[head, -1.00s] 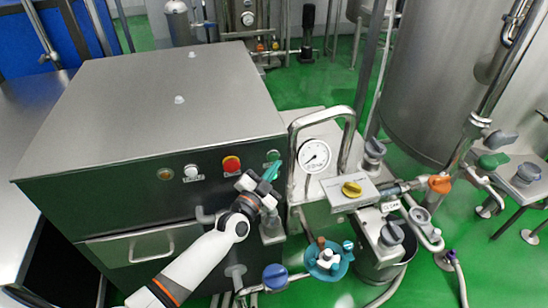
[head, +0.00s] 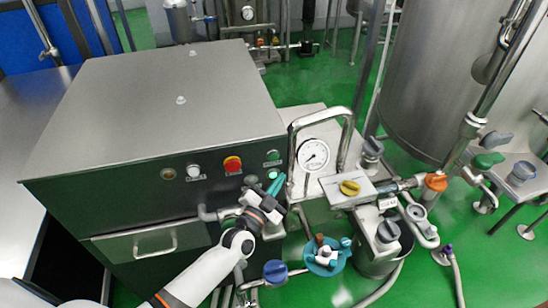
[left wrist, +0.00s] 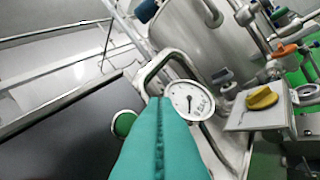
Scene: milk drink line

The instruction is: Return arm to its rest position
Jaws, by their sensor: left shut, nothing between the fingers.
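My left gripper (head: 274,184) is in front of the right end of the steel cabinet's dark front panel (head: 120,185). Its teal fingers are shut with nothing between them. In the left wrist view the shut fingers (left wrist: 160,135) fill the lower middle, with a green button (left wrist: 124,123) beside them. In the head view the green button (head: 272,156) shows just above the fingers, apart from them. My right gripper is in neither view.
Right of the gripper stand a pressure gauge (head: 313,155), a bent steel pipe handle (head: 346,132) and a yellow knob (head: 349,188). A red button (head: 232,164) and a white button (head: 193,171) sit on the panel. A blue bowl (head: 325,262) with valve parts is below right.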

